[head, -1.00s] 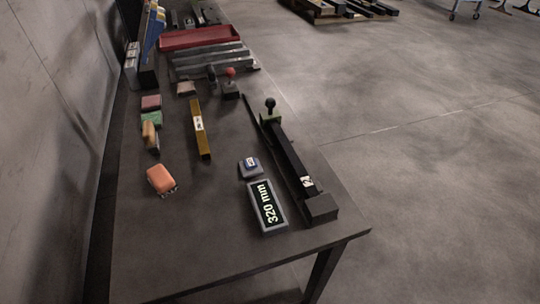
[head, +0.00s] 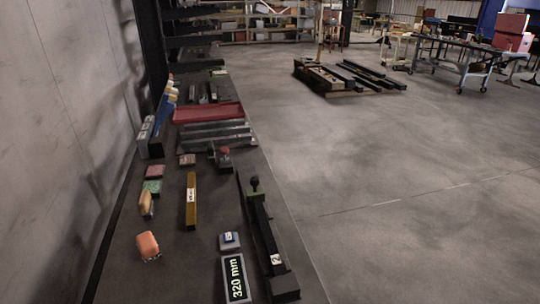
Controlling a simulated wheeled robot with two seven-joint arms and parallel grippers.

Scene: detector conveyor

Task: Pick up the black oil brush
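I cannot single out a black oil brush with certainty in the head view. A brush-like item with an orange handle (head: 146,203) lies at the left of the table. An orange block (head: 148,245) with a pale fringe at its lower edge lies nearer to me. Neither of my grippers shows.
The dark table (head: 185,270) runs along a grey wall. A long black bar fixture with a ball knob (head: 262,235), a 320 mm display (head: 235,278), a yellow bar (head: 191,200) and a red tray (head: 208,113) lie on it. The floor to the right is mostly open.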

